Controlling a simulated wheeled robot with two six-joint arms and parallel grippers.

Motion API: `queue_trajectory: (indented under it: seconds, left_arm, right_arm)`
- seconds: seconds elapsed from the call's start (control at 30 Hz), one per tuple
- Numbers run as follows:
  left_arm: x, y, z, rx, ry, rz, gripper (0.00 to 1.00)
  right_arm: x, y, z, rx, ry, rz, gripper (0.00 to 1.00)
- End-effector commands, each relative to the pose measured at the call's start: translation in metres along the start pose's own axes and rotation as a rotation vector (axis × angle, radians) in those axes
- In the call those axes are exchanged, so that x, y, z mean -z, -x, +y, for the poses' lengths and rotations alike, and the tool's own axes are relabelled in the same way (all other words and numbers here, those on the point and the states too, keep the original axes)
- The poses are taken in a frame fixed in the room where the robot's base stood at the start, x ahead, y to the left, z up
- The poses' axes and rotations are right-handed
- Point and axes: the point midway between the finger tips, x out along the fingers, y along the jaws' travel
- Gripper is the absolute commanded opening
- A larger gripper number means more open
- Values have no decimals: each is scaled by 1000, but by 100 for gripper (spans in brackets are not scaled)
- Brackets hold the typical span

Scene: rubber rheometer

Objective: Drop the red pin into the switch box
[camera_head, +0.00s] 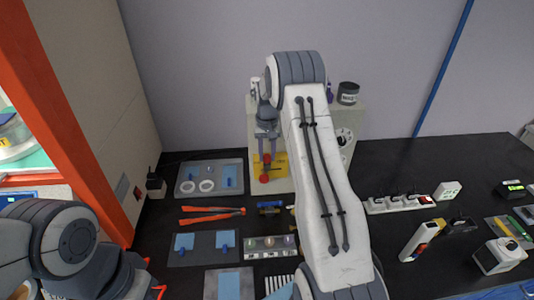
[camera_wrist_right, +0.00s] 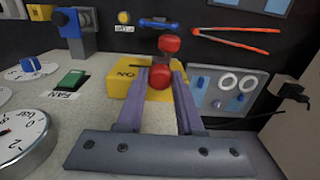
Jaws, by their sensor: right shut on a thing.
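The red pin has two red round ends. In the head view its lower end (camera_head: 264,178) shows in front of the yellow switch box (camera_head: 280,166). In the right wrist view the pin (camera_wrist_right: 168,45) shows between and beyond my finger tips, over the yellow box marked "ON" (camera_wrist_right: 122,82). My right gripper (camera_head: 266,150) points down at the box and is shut on the pin; its purple fingers (camera_wrist_right: 160,72) also show in the wrist view. Whether the pin touches the box is unclear.
The box is on the front of a pale machine panel (camera_head: 350,120) with a green switch (camera_wrist_right: 72,82) and a round gauge (camera_wrist_right: 25,140). A grey tray with white rings (camera_head: 180,192) and orange tweezers (camera_head: 212,210) lie on the black table. A power strip (camera_head: 400,203) is at right.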

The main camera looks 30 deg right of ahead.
Motion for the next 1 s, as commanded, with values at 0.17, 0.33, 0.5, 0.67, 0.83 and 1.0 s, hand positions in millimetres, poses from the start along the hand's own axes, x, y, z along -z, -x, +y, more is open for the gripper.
queue_trajectory:
  seconds: [0.17,0.33,0.5,0.67,0.83,1.0]
  left_arm:
    - [0,-5,0,0,0,0,0]
    - [0,-5,0,0,0,0,0]
    - [0,-5,0,0,0,0,0]
    - [0,-4,0,0,0,0,0]
    - [0,5,0,0,0,0,0]
    - [1,18,1,0,0,0,0]
  right_arm:
    - [0,-8,0,0,0,0,0]
    - [0,-9,0,0,0,0,70]
    - [0,-8,0,0,0,0,71]
    - [0,-8,0,0,0,0,71]
    - [0,4,0,0,0,1,71]
    - [0,22,0,0,0,1,71]
